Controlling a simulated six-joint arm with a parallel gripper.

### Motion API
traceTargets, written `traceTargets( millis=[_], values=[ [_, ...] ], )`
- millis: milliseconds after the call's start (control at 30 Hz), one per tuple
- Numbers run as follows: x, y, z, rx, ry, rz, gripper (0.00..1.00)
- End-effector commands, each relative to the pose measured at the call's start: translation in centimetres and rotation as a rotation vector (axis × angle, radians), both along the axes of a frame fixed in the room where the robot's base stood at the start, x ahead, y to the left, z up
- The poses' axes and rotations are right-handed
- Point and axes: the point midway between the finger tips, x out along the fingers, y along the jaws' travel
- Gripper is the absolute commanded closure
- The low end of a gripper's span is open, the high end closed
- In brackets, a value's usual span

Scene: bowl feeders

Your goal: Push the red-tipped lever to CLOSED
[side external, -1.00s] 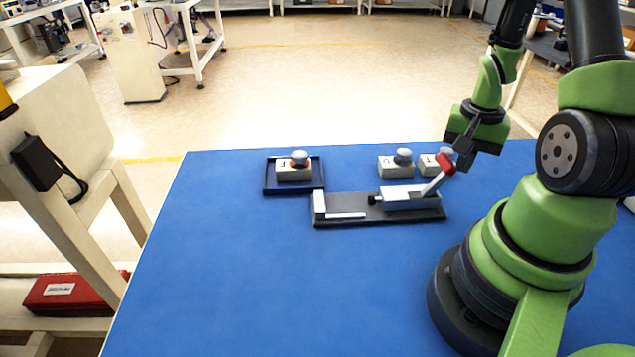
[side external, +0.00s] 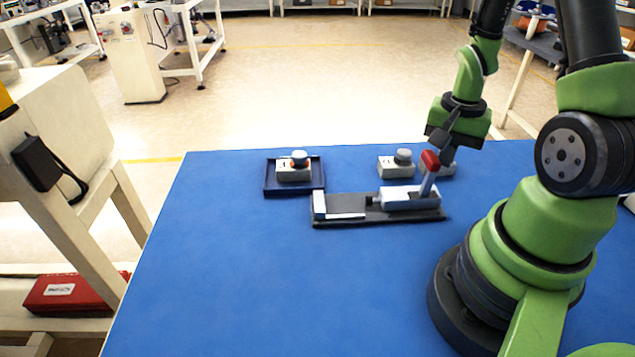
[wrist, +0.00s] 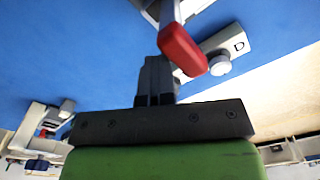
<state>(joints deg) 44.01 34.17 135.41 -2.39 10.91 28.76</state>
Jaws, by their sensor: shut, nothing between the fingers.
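The red-tipped lever (side external: 429,162) stands nearly upright, leaning slightly right at its top, on a toggle clamp with a light grey body (side external: 408,198) and dark base plate (side external: 375,215). In the wrist view, its red tip (wrist: 182,48) is close beside my gripper's fingers. My gripper (side external: 442,160) is shut and empty, just right of the red tip in the side view. Finger and tip look touching or nearly so; I cannot tell which. The clamp's plunger end lies toward the white upright block (side external: 318,205) at the plate's left end.
A box with a grey knob (side external: 294,170) sits in a dark blue tray (side external: 268,188) at left. A similar box (side external: 393,168), apparently marked D in the wrist view (wrist: 238,46), stands behind the clamp. Another box (side external: 447,170) is partly hidden behind my gripper. The front blue table is clear.

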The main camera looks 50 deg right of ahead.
Motion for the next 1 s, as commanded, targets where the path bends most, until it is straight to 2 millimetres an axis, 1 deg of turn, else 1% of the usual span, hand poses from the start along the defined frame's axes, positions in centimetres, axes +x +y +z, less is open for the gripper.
traceTargets(
  millis=[33,333,700,833,1000],
  values=[
    [0.4,0.3,-1.4,0.008,0.009,0.013,1.00],
    [1.1,1.1,-1.4,0.009,0.011,0.014,1.00],
    [0.4,0.5,-1.3,0.011,0.012,0.012,1.00],
    [0.4,0.5,-0.8,0.009,0.011,0.014,1.00],
    [0.4,0.4,0.6,0.008,0.009,0.014,1.00]
  ],
)
